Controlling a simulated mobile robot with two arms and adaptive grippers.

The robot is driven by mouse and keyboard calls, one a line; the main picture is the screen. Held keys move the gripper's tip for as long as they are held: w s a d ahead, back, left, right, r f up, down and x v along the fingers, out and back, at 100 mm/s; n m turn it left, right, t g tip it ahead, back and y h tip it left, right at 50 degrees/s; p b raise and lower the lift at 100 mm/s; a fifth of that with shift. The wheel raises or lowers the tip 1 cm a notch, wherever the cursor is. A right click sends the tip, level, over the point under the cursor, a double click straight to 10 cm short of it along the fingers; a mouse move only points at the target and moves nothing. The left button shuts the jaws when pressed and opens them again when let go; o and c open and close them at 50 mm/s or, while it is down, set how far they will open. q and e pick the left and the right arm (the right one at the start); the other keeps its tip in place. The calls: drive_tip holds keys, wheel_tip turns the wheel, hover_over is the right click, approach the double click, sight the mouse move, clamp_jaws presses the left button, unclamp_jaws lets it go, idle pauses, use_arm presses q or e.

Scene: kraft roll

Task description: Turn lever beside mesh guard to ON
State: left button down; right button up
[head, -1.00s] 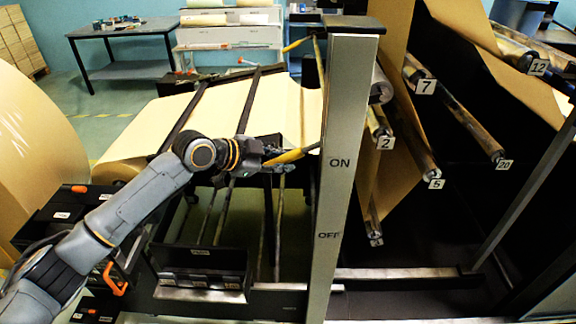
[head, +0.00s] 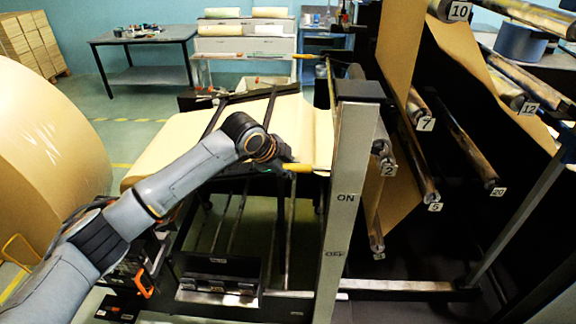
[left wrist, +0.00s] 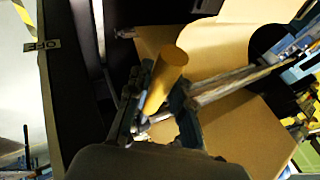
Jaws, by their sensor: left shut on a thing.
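The yellow lever handle (head: 300,168) sticks out to the left of a grey upright post (head: 350,170), roughly level and a little above the ON mark (head: 346,198). The OFF mark (head: 335,254) is lower on the post. My left gripper (head: 276,165) is at the handle's left end; its fingers are small and partly hidden by my wrist. In the left wrist view the yellow handle (left wrist: 168,75) stands between the fingers of my left gripper (left wrist: 157,105), which is shut on it. I cannot make out the mesh guard clearly. My right gripper is not in view.
Brown paper (head: 290,120) runs over a frame behind my arm. Numbered rollers (head: 425,180) stand right of the post.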

use_arm(q)
drive_tip(key=shift+w+r, duration=0.15)
drive_tip(key=shift+r, duration=0.2)
drive_tip(key=c, duration=1.3)
unclamp_jaws()
drive_tip(key=shift+c, duration=0.2)
drive_tip(key=shift+o, duration=0.9)
drive_tip(key=shift+f, duration=0.15)
drive_tip(key=v, duration=1.2)
